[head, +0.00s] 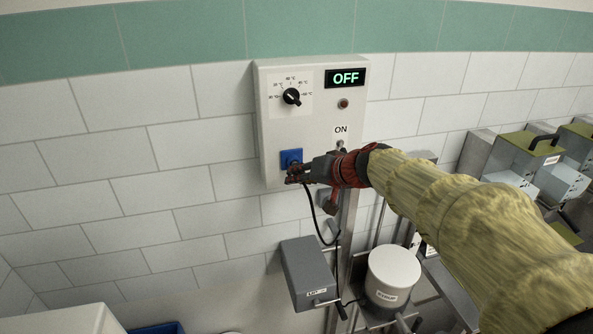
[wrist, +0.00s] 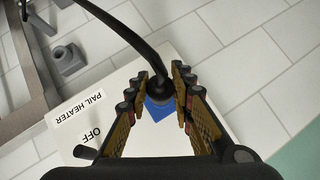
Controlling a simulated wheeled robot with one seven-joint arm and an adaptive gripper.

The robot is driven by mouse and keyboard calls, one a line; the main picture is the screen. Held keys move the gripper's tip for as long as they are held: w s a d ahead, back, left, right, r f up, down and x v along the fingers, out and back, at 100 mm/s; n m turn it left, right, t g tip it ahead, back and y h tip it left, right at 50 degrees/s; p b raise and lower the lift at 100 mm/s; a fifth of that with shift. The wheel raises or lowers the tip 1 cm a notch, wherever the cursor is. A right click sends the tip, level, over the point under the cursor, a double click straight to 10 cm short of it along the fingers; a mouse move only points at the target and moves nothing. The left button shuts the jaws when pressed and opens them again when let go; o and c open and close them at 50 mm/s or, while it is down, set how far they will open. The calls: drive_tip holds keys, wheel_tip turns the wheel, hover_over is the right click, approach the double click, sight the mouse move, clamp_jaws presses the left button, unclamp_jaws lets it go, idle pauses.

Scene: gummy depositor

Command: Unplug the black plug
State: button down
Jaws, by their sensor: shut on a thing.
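My gripper (head: 297,175) is at the lower left of the white control box (head: 304,112), in front of its blue socket (head: 291,155). In the wrist view my gripper (wrist: 160,74) has its two fingers shut on the black plug (wrist: 157,91). The plug's black cord (wrist: 141,42) runs up and left there. In the head view the cord (head: 314,216) hangs below the gripper, and the fingers hide the plug. The blue socket (wrist: 158,112) shows behind the plug in the wrist view. I cannot tell how deep the plug sits.
The box carries a dial (head: 291,96), a display (head: 345,78) reading OFF and a toggle switch (head: 340,144). A grey box (head: 308,271) and a white pail (head: 394,270) are below. More equipment (head: 530,160) stands at right. The tiled wall at left is clear.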

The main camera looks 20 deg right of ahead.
drive_tip(key=s+b, duration=0.3)
drive_tip(key=s, duration=0.4)
drive_tip(key=shift+b, duration=0.35)
idle(0.4)
drive_tip(key=shift+w, duration=0.1)
idle(0.6)
